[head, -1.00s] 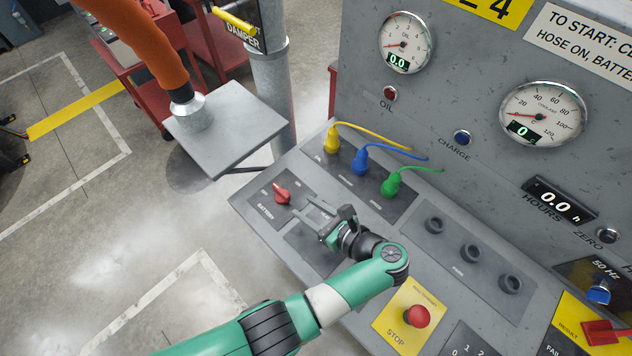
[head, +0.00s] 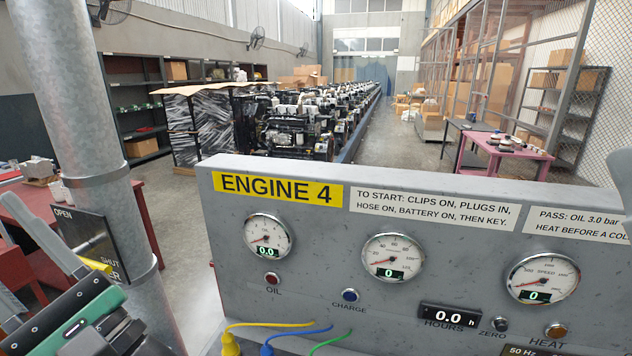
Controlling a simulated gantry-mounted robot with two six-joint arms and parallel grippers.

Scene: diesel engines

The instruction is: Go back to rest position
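My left gripper (head: 20,250) is large and close in the lower left corner, with its green and black body below. Its two grey fingers stand apart with nothing seen between them; part of it is cut off by the picture edge. It is to the left of the engine panel, in front of the grey post. A pale rounded piece at the right edge is too cut off to tell.
The grey ENGINE 4 panel (head: 335,260) fills the lower middle and right, with gauges reading zero. Yellow (head: 265,325), blue (head: 298,333) and green (head: 330,342) cables show below. The grey post (head: 95,140) carries an OPEN/SHUT damper plate (head: 88,238). A red bench (head: 140,225) is at left.

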